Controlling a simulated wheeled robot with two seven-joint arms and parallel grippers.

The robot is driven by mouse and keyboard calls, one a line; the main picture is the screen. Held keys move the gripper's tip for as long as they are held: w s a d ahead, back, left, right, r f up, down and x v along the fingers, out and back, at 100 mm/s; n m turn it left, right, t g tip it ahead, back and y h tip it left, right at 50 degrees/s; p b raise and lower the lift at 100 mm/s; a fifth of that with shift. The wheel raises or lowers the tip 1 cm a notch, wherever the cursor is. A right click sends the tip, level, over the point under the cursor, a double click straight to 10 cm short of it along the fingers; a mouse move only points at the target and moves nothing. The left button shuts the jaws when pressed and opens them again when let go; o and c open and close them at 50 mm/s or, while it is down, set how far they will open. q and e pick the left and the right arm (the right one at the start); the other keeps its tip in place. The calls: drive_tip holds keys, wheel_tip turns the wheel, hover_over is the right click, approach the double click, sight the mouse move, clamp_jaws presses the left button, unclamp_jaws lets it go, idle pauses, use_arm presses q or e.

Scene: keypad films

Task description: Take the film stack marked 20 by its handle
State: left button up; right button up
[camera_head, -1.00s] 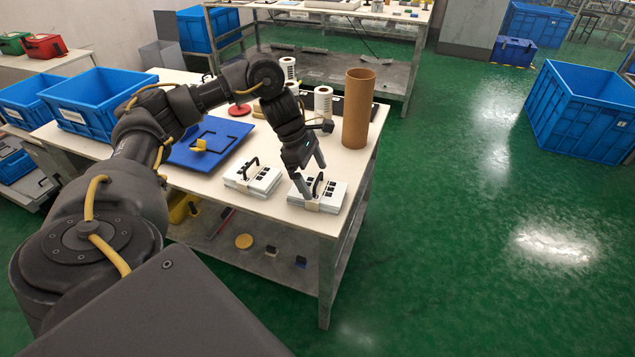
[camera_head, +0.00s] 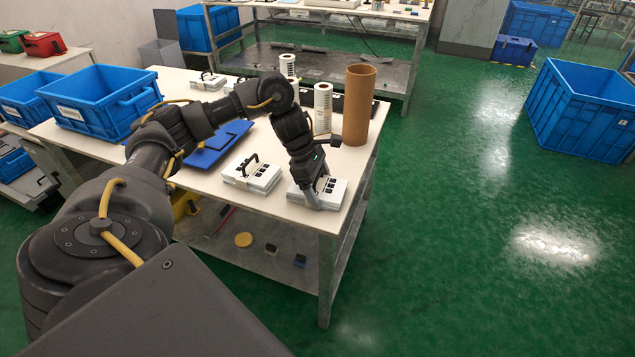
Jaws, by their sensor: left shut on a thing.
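Two white film stacks with dark keypad squares lie near the front edge of the table. My left gripper (camera_head: 313,194) is over the right-hand film stack (camera_head: 338,193), shut on its handle, which the fingers mostly hide. The stack appears to rest on the table. The other front film stack (camera_head: 262,179) lies to its left with its black handle upright and free. A further white stack with a handle (camera_head: 208,81) lies at the back left of the table. The number marks are too small to read. My right gripper is not in view.
A brown cardboard tube (camera_head: 358,105) stands at the right of the table (camera_head: 270,209), with white rolls (camera_head: 323,107) beside it. A blue board (camera_head: 205,152) lies behind the left stack, partly under my arm. A blue bin (camera_head: 100,103) stands at the left.

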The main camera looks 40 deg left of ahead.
sight(326, 187)
use_arm(q)
drive_tip(key=shift+r, duration=0.1)
drive_tip(key=shift+r, duration=0.4)
wheel_tip(326, 187, up, 3)
drive_tip(key=shift+f+p, duration=0.15)
drive_tip(key=shift+p, duration=0.5)
drive_tip(key=shift+w+a+r+p, duration=0.65)
drive_tip(key=shift+w+a+r, duration=0.85)
drive_tip(key=shift+w, duration=0.35)
drive_tip(key=shift+w+a+r+p, duration=0.6)
drive_tip(key=shift+w+a+r, duration=0.8)
drive_tip(key=shift+w+r, duration=0.35)
drive_tip(key=shift+w+a+r+p, duration=0.65)
drive_tip(key=shift+w+a+r, duration=0.8)
drive_tip(key=shift+w, duration=0.45)
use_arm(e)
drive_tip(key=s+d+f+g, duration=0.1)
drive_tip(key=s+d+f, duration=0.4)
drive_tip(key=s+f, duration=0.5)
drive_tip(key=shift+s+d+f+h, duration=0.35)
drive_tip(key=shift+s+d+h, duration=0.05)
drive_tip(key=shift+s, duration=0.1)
